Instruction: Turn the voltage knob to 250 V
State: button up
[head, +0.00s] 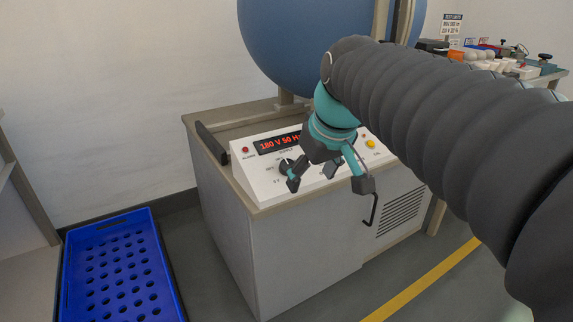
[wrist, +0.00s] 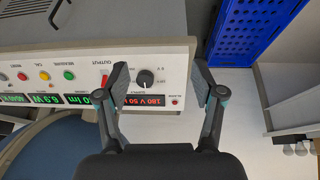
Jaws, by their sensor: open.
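The voltage knob (wrist: 145,79) is a round black dial with a light mark on the white sloped panel (wrist: 172,58). In the wrist view it appears between my gripper's two fingers, apart from both. The mark's exact setting is too small to read. In the head view the knob (head: 286,166) shows just behind the left finger. The red display beside it (head: 279,144) reads 180 V 50 Hz; it also shows upside down in the wrist view (wrist: 145,101). My gripper (head: 328,184) is open and empty, in front of the panel, pointing down toward it; it also shows in the wrist view (wrist: 159,82).
A red output switch (wrist: 105,79) sits beside the knob, followed by green (wrist: 69,75), yellow and red buttons and green readouts. A large blue sphere (head: 310,45) stands behind the panel. A blue perforated crate (head: 118,265) is on the floor at left.

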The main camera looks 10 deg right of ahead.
aim_at(288, 165)
jog(key=w+d+r+n+b, duration=0.1)
jog(key=w+r+n, duration=0.1)
jog(key=w, duration=0.4)
jog(key=w+d+r+n+b, duration=0.1)
jog(key=w+r, duration=0.2)
jog(key=w, duration=0.4)
jog(key=shift+g+y, duration=0.4)
jog(key=x, duration=0.4)
jog(key=b+x, duration=0.1)
jog(key=x, duration=0.8)
jog(key=shift+s+a+f, duration=0.15)
jog(key=shift+a+f, duration=0.05)
jog(key=shift+f, duration=0.15)
jog(key=c, duration=1.1)
jog(key=shift+c, duration=0.2)
